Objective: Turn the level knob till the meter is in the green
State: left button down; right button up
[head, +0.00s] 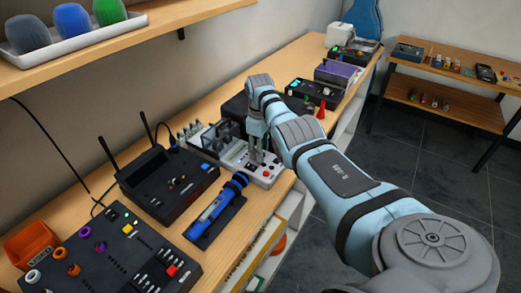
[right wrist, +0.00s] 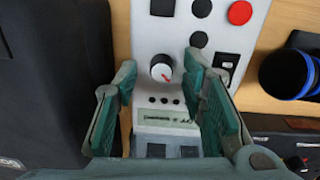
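The white instrument (head: 268,173) lies on the wooden bench, partly hidden by my right gripper (head: 258,157). In the right wrist view its white knob (right wrist: 162,66) has a dark base and a red pointer mark. My right gripper (right wrist: 162,72) points down over the panel, its green-lined fingers well apart on either side of the knob, with gaps showing. A pale green window with dark writing (right wrist: 168,116) shows between the fingers; I cannot make out a meter needle or green zone. My left gripper is not in view.
A blue torch (head: 214,212) lies on a dark stand in front of the instrument. A black box with antennas (head: 165,190) is to its left. Red (right wrist: 239,13) and black buttons sit near the knob. More devices stand farther along the bench.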

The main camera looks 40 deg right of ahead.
jog(key=shift+s+r, duration=0.2)
jog(key=shift+s, duration=0.05)
jog(key=shift+c, duration=0.6)
grip_shut()
jog(key=shift+m, duration=0.9)
jog(key=shift+w+f+m, duration=0.1)
jog(key=shift+m, duration=1.1)
jog(key=shift+m+b, duration=1.15)
jog(key=shift+m, duration=1.15)
